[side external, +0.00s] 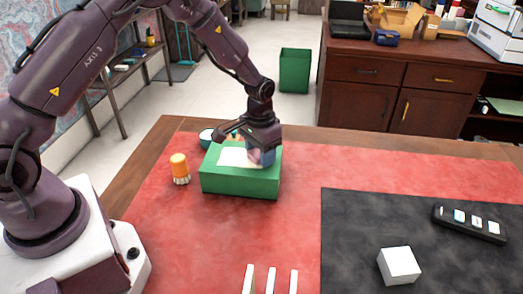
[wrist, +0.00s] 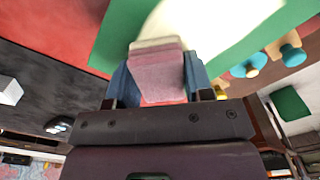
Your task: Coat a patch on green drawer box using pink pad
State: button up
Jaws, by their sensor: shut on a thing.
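The green drawer box (side external: 240,183) stands on the red part of the desk cover. A cream-white patch (side external: 232,157) lies on its top face. My gripper (side external: 262,150) is over the right part of the box top, pointing down. In the wrist view my gripper (wrist: 156,78) has its blue fingers on both sides of the pink pad (wrist: 158,75), shut on it. The pad overlaps the near edge of the white patch (wrist: 225,25) in that view. The green top (wrist: 120,35) shows around it. I cannot tell whether the pad touches the surface.
An orange-topped brush (side external: 180,168) stands left of the box. A teal item (side external: 207,137) is behind it. White strips (side external: 271,280) are at the front. Red space lies between.

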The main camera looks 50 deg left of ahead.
aim_at(220, 157)
jog(key=shift+s+a, duration=3.5)
jog(key=shift+s, duration=0.05)
jog(key=shift+w+d, duration=3.9)
jog(key=shift+w+d+r, duration=0.1)
jog(key=shift+r, duration=3.9)
